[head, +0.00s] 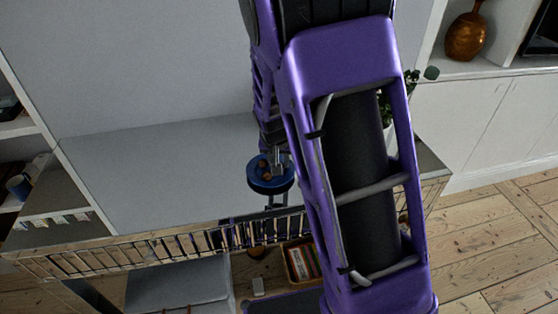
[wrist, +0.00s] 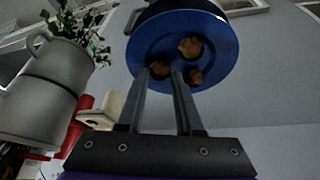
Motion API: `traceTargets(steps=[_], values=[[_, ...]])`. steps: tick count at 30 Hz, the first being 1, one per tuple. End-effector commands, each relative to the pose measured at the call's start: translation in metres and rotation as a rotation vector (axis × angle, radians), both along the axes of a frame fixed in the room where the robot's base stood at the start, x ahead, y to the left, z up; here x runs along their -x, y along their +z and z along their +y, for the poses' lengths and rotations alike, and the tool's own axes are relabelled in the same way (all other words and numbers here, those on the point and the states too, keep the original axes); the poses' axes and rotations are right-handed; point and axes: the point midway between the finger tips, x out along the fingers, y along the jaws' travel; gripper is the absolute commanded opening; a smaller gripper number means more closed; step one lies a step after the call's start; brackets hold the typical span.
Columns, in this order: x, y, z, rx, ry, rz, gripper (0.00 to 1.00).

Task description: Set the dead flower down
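My gripper (wrist: 160,72) points at a round blue dish (wrist: 214,22) holding a few brown, rounded clumps. One clump (wrist: 160,69) shows between the two fingertips; another clump (wrist: 190,47) and a third (wrist: 195,77) lie beside and beyond the right finger. The fingers stand apart with a narrow gap; I cannot tell whether they touch the clump between them. In the head view, my gripper (head: 276,163) is at the blue dish (head: 283,186), above the slatted shelf edge. I cannot make out a stem or petals, so I cannot identify the dead flower.
A grey jug (wrist: 40,85) with a leafy green plant (wrist: 85,32) stands left in the wrist view, near red and cream objects. In the head view, the grey surface (head: 150,170) left of the dish is bare. A basket (head: 302,262) sits below the slatted rail (head: 160,245).

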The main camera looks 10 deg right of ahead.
Motion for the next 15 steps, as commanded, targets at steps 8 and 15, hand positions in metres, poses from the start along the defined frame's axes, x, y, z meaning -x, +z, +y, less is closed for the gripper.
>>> traceTargets(steps=[8,15], values=[[0.001,0.006,0.001,0.000,0.001,-0.001,0.34],[0.017,0.047,0.008,-0.002,0.004,-0.005,0.34]])
